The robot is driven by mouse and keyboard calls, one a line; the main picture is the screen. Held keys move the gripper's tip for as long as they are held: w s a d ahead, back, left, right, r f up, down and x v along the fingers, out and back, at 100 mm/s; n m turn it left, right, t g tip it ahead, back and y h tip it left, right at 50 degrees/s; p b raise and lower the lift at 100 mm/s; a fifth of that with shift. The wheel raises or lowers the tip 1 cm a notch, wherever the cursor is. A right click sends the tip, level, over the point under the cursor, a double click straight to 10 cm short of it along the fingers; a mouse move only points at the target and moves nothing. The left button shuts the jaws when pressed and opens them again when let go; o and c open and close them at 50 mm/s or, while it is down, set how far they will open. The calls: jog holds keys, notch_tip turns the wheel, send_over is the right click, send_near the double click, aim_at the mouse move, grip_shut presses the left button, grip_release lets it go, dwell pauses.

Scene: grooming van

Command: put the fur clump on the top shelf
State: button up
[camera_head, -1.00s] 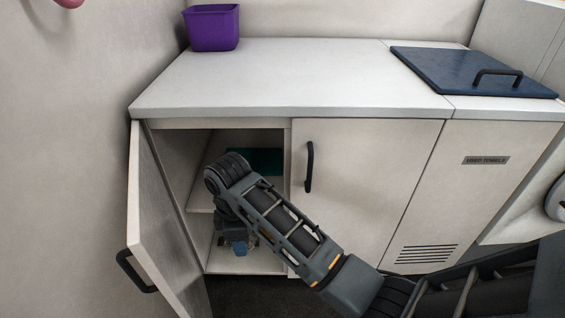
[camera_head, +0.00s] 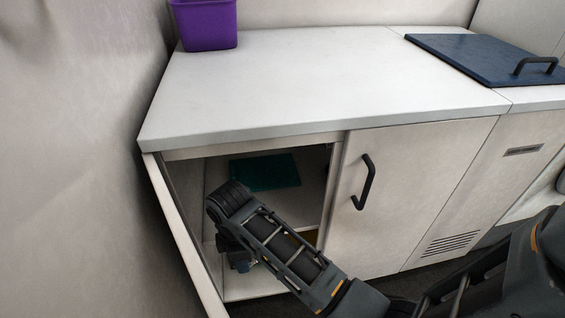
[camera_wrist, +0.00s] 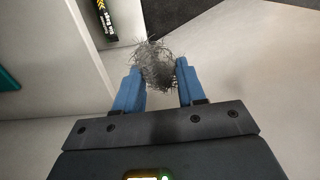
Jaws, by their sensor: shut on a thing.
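The fur clump (camera_wrist: 154,68) is a grey, wiry tuft held between the two blue fingertips of my gripper (camera_wrist: 160,84) in the wrist view. In the head view my gripper (camera_head: 240,261) is low inside the open cabinet, mostly hidden behind my own arm, and the clump cannot be made out there. The cabinet's upper shelf (camera_head: 308,186) shows above my gripper, with a flat teal item (camera_head: 265,172) lying on it. The lower shelf (camera_head: 250,285) is below my gripper.
The open cabinet door (camera_head: 185,235) stands at the left of the opening. The closed door with a black handle (camera_head: 363,182) is to the right. Above is the countertop (camera_head: 310,85) with a purple bin (camera_head: 207,25) and a blue lid (camera_head: 490,57). A dark labelled item (camera_wrist: 106,20) shows in the wrist view.

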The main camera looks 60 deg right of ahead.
jog(key=w+d+b, duration=0.1)
jog(key=w+d, duration=0.3)
jog(key=w+d+b, duration=0.1)
jog(key=w+d, duration=0.3)
jog(key=d, duration=0.1)
jog(key=w+d+b, duration=0.1)
jog(key=w+d, duration=0.3)
jog(key=d, duration=0.1)
jog(key=shift+w, duration=0.1)
jog(key=shift+d+f+b, duration=0.15)
jog(key=shift+f+b, duration=0.6)
jog(key=shift+f, duration=1)
jog(key=shift+f, duration=0.2)
jog(key=o, duration=1)
notch_tip(320, 180, up, 8)
jog(key=p, duration=0.2)
